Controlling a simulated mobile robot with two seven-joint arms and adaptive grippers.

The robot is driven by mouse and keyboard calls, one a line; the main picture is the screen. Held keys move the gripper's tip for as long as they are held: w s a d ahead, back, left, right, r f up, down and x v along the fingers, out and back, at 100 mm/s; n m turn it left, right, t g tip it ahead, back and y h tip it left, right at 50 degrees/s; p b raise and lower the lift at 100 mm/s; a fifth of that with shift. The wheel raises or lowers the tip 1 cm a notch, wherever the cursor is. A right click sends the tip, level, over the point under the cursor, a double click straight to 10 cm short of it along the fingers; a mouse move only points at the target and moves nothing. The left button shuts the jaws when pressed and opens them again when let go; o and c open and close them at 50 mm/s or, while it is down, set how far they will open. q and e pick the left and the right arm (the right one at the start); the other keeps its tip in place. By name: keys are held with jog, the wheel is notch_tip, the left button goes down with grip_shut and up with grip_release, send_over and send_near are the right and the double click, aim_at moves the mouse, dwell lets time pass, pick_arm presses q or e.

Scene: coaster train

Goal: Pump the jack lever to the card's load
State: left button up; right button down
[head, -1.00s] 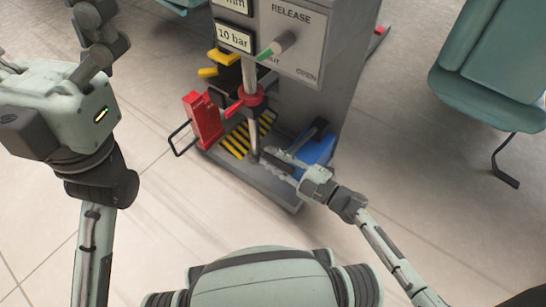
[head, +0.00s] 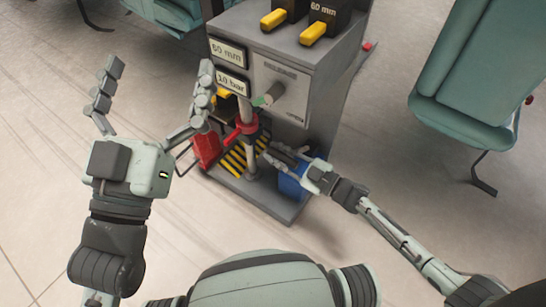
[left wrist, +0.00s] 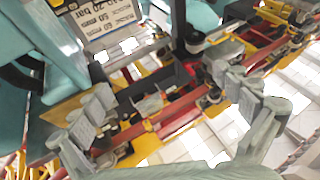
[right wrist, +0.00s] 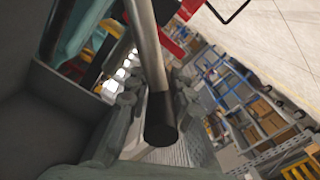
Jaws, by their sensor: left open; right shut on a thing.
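The jack is a grey cabinet (head: 290,75) with a low striped platform. Its front plates read 60 mm (head: 227,52) and 10 bar (head: 232,82). The lever, a metal rod (head: 252,165) with a black end, slants between my right gripper's fingers in the right wrist view (right wrist: 160,122). My right gripper (head: 267,154) is shut on it low in front of the cabinet. My left gripper (head: 160,67) is open and empty, fingers spread wide, left of the cabinet. A printed card (left wrist: 100,18) appears upside down in the left wrist view, with bar and mm values.
A release knob (head: 270,96) sticks out of the cabinet front. Black blocks with yellow handles (head: 313,34) stand on top. A red block (head: 206,148) and a blue item (head: 290,186) flank the striped platform (head: 236,160).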

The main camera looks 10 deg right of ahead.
pick_arm(q)
jog(key=w+a+f+g+y+p, duration=0.1)
jog(key=a+f+g+y, duration=0.1)
jog(key=f, duration=0.4)
jog(key=w+a+f+g+y+p, duration=0.1)
jog(key=a+f+g+y, duration=0.1)
jog(key=f+g, duration=0.2)
jog(key=shift+a+f+g, duration=0.3)
jog(key=shift+a+f, duration=0.05)
jog(key=shift+f, duration=1.3)
pick_arm(e)
jog(key=w+d+r+m, duration=0.1)
jog(key=w+d+r, duration=0.2)
jog(key=r, duration=0.1)
jog(key=shift+m, duration=0.3)
jog(key=shift+d, duration=0.15)
jog(key=c, duration=1.4)
grip_release()
jog(key=shift+c, duration=0.2)
jog(key=shift+o, duration=0.6)
jog(key=shift+s, duration=0.1)
jog(key=v, duration=1.1)
jog(key=shift+s+d, duration=0.2)
jog(key=shift+s, duration=0.1)
